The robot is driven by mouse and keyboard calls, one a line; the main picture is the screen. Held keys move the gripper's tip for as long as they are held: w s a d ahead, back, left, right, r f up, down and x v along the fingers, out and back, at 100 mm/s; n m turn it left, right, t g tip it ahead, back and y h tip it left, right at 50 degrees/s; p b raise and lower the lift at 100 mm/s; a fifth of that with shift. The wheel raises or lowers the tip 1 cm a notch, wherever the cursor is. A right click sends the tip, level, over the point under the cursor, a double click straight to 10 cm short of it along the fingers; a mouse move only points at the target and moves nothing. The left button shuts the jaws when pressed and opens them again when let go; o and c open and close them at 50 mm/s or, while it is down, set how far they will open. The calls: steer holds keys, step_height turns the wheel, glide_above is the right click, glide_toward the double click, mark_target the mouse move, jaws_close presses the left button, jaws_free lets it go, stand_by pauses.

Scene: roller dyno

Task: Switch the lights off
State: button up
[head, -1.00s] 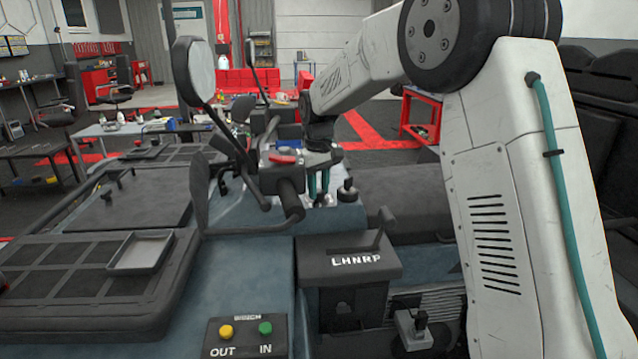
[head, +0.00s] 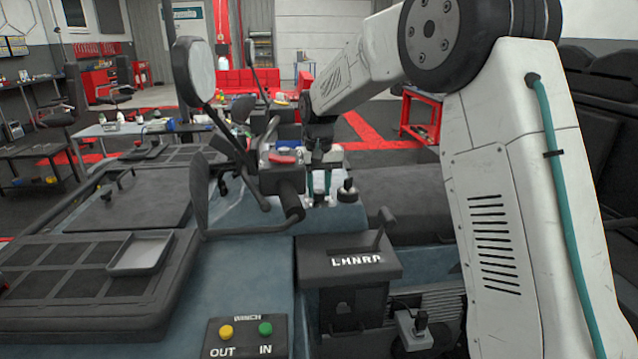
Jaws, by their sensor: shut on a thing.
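My gripper (head: 319,186) points down at a pale metal panel (head: 333,200) on the vehicle, just right of the handlebar grip (head: 290,190). Its teal fingers are shut on a small control there, which the fingers and the handlebar hide. I cannot tell whether this control is the light switch, or which way it is set. A black round knob (head: 347,191) stands on the panel just right of the fingers. A red switch (head: 284,157) sits on top of the handlebar housing, left of my gripper.
The handlebar, its lever and a round mirror (head: 194,70) stand close on the left. A gear selector box (head: 348,262) with a lever and a winch panel (head: 247,337) with yellow and green buttons lie nearer. A grey tray (head: 140,253) rests on the left rack.

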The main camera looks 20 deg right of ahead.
mark_target(319, 191)
steer(key=shift+m, duration=0.5)
steer(key=o, duration=1)
steer(key=shift+r, duration=0.1)
step_height(319, 191, up, 8)
steer(key=shift+f, duration=0.2)
steer(key=shift+r, duration=0.1)
